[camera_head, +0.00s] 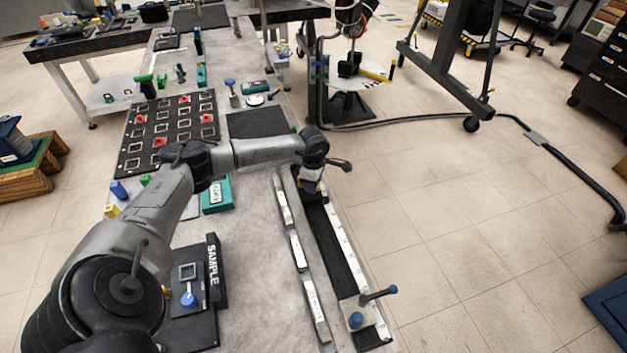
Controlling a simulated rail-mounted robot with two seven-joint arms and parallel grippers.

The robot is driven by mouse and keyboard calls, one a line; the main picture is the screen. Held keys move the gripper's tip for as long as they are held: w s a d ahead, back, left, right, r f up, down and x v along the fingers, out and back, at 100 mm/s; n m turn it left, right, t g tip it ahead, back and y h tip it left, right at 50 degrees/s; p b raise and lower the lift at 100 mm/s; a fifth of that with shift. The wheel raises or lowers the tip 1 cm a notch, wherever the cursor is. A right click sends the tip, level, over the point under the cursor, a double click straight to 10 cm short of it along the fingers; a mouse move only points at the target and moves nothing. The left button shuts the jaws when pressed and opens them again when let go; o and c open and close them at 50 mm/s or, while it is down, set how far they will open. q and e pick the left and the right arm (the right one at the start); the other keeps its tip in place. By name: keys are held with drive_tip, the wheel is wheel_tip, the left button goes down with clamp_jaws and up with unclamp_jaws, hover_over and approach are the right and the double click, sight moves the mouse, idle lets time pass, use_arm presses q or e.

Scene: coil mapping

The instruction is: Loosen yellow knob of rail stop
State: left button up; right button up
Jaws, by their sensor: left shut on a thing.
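My left arm reaches in from the left over the bench. Its wrist is above the far end of the black rail (345,258). My left gripper (310,183) points down there and is shut on a small yellow part, which appears to be the yellow knob (309,187) of the rail stop. The fingers and wrist hide most of it, and the stop's body cannot be made out. My right gripper is not in view.
A strip with white labels (297,250) runs left of the rail. A black component board (130,152) and the SAMPLE plate (214,275) lie further left.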

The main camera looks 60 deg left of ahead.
use_arm(q)
drive_tip(key=shift+n, duration=0.9)
drive_tip(key=shift+p, duration=0.3)
drive_tip(key=o, duration=0.9)
wheel_tip(320, 180, up, 14)
drive_tip(key=shift+f+p, duration=0.1)
drive_tip(key=shift+p, duration=0.45)
